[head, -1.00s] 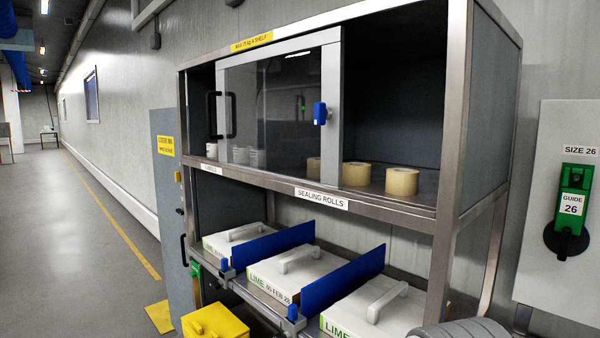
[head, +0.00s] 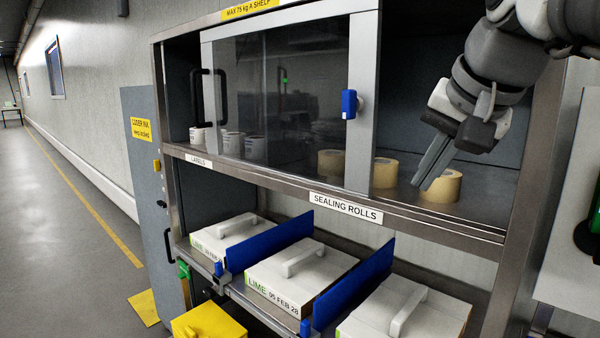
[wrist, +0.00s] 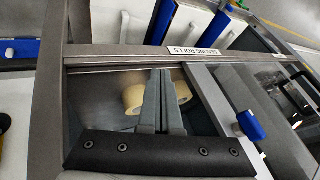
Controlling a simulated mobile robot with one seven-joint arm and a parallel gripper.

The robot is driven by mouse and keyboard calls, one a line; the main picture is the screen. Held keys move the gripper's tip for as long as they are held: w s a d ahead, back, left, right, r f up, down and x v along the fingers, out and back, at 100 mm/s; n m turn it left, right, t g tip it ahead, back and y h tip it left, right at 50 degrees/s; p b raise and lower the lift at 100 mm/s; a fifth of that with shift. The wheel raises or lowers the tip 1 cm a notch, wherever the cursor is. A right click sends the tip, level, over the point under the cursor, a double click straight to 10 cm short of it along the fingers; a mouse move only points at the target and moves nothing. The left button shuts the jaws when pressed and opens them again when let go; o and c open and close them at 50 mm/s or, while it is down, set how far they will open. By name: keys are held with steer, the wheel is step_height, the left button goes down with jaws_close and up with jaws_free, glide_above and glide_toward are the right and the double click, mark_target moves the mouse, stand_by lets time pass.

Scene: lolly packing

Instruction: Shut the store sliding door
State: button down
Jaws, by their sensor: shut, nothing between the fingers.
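The store's sliding door (head: 284,95) is a framed dark glass panel in the upper cupboard. It covers the left-middle part; the right part is open, with a narrower gap at the far left. A black bar handle (head: 221,97) is on its left frame and a blue latch block (head: 349,103) on its right frame. The latch also shows in the wrist view (wrist: 250,125). My gripper (head: 425,183) is shut and empty, pointing down-left in front of the open right part, right of the door and apart from it. In the wrist view its fingers (wrist: 162,105) are together.
Tan sealing rolls (head: 384,172) stand on the cupboard shelf (head: 408,198), one partly hidden behind my fingers. White label rolls (head: 232,144) stand at the left. Below are white LIME boxes (head: 270,285) between blue dividers (head: 345,283). A steel post (head: 525,190) borders the right side.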

steer(key=shift+m, duration=0.3)
steer(key=w+f, duration=0.1)
steer(key=w, duration=0.1)
steer(key=w+f, duration=0.4)
steer(key=w, duration=0.1)
steer(key=shift+d+b, duration=0.1)
steer(key=shift+b, duration=0.2)
steer(key=shift+w+a+r+p, duration=0.15)
steer(key=shift+w+a+p, duration=0.25)
steer(key=shift+w+a, duration=1)
steer(key=shift+a, duration=0.05)
